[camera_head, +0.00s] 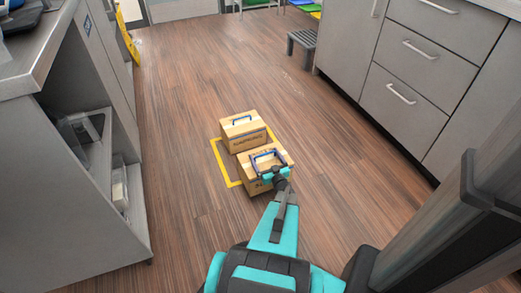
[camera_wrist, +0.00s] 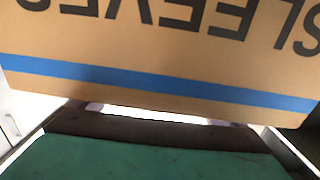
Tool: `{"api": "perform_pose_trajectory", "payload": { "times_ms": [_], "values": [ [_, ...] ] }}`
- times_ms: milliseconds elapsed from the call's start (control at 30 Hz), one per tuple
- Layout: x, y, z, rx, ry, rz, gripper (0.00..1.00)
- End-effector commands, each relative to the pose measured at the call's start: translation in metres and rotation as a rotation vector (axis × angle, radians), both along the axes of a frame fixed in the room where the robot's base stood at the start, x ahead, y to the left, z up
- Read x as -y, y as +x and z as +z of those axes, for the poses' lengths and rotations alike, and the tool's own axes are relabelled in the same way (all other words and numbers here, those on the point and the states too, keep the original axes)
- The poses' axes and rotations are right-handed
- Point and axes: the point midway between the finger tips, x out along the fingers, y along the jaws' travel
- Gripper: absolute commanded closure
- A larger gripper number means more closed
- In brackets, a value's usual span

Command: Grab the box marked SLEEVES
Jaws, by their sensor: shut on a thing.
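The box marked SLEEVES is a cardboard box (camera_head: 248,177) with a dark blue handle on top, the nearer of two boxes on the floor area. In the wrist view the box (camera_wrist: 150,45) fills the top, with its black SLEEVES lettering upside down and a blue stripe below it. My gripper (camera_head: 270,170) is over the box and shut on its handle. My arm hides part of the box's near side. I cannot tell whether the box is clear of the floor.
A second cardboard box (camera_head: 241,136) with a blue handle stands just behind. Yellow tape (camera_head: 218,160) marks the floor around the boxes. Grey shelving (camera_head: 110,210) is on the left and drawers (camera_head: 409,90) on the right. A dark step stool (camera_head: 301,45) stands farther back. Wood floor between is open.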

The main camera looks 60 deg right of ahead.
Motion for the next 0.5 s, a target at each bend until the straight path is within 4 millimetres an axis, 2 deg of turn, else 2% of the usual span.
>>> {"api": "perform_pose_trajectory", "payload": {
  "times_ms": [200,500],
  "values": [
    [-0.016,-0.018,0.005,0.002,-0.002,-0.001,0.67],
    [-0.021,-0.023,0.004,0.003,-0.002,0.001,0.67]
  ]
}}
